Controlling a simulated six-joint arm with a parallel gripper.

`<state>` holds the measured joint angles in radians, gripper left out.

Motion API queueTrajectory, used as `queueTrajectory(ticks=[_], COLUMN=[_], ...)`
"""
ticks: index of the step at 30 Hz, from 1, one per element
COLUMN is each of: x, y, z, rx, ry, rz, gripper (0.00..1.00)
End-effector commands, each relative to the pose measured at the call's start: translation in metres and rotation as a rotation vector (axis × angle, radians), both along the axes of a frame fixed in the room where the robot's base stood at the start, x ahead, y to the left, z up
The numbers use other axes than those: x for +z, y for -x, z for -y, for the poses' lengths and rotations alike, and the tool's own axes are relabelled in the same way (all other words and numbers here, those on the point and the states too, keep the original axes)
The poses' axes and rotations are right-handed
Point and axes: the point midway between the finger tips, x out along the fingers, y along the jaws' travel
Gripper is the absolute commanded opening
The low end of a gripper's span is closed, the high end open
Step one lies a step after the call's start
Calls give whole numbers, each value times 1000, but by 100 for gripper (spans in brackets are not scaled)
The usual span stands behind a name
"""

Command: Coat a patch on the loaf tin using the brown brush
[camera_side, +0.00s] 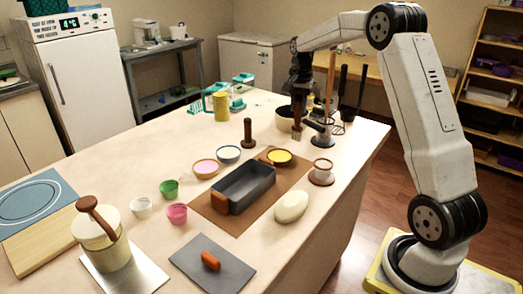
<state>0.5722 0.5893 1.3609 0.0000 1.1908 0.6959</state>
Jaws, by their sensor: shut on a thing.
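The loaf tin (262,190) is a dark grey, empty rectangular tin with an orange-brown grip at its near end. It sits on a brown mat (205,203) in the middle of the table. My gripper (298,98) is at the far right part of the table, well behind the tin. It points down and is shut on the brown brush (297,121). The brush hangs upright with its pale end down, apart from the tin. The fingers are small and dark here, so the exact grip is hard to make out.
A pale pot (284,121) and a holder with upright utensils (322,139) crowd my gripper. Several small bowls stand left.

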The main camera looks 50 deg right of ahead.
Motion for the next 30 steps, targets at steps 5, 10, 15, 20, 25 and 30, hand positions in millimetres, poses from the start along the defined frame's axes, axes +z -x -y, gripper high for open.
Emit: queueTrajectory(ticks=[5,10,15,20,25,30], x=[-6,-9,-10,-11,-13,-21], y=[-32,-49,-55,-55,-55,-55], z=[-5,-10,-12,-12,-12,-12], rx=[1,1,0,0,0,0], ry=[-1,0,0,0,-1,-1], rz=[-1,0,0,0,0,-3], gripper=[0,0,0,0,0,0])
